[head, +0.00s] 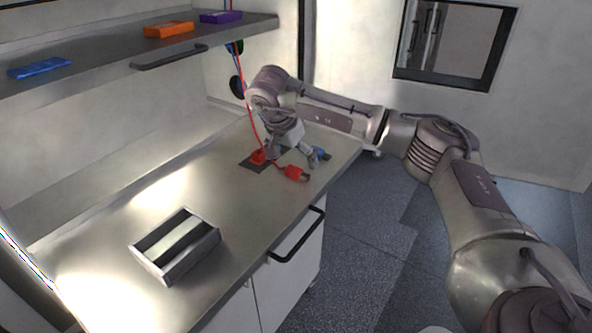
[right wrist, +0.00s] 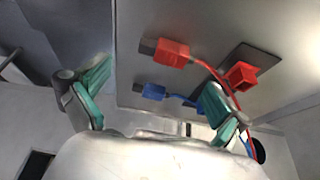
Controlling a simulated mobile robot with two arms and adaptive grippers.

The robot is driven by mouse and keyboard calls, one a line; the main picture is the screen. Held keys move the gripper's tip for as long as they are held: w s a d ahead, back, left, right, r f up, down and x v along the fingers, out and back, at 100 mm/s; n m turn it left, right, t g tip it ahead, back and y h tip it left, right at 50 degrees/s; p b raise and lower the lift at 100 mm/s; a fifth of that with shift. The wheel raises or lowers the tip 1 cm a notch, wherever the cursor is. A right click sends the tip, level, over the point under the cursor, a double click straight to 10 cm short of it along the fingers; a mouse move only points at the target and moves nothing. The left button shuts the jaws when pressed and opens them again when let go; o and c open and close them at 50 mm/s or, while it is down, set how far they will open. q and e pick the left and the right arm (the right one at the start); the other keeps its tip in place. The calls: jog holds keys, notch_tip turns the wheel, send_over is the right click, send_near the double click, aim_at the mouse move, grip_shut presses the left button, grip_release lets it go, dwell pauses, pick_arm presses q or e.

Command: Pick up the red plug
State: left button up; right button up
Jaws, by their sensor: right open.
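The red plug (head: 295,173) lies on the steel worktop near its front edge, with a red cable attached. In the right wrist view the red plug (right wrist: 172,53) is ahead of and between the open fingers, apart from both. My right gripper (head: 291,156) is open and empty above the worktop, just behind the red plug in the head view. In the right wrist view its green-padded fingers (right wrist: 157,78) are spread wide, and the right finger overlaps the cables. My left gripper is not in view.
A red block (head: 258,157) stands on a dark plate left of the plug. A blue plug (head: 321,154) lies close by on the right. A grey slotted tray (head: 176,247) sits at the front left. A shelf (head: 110,55) overhangs the back. The worktop's middle is clear.

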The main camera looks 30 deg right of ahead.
aim_at(298, 170)
jog(key=shift+d+f+p, duration=0.15)
jog(key=shift+f+p, duration=0.3)
jog(key=shift+p, duration=0.05)
jog(key=p+x, duration=0.2)
jog(key=x, duration=0.1)
jog(key=shift+w+f, duration=0.15)
jog(key=shift+f, duration=0.2)
jog(key=shift+w+d+f, duration=0.1)
jog(key=shift+d+f, duration=0.05)
jog(key=shift+f, duration=0.25)
jog(key=shift+c, duration=0.3)
jog(key=shift+c, duration=1.3)
jog(key=c, duration=0.8)
jog(key=shift+c, duration=0.2)
jog(key=shift+r, duration=0.15)
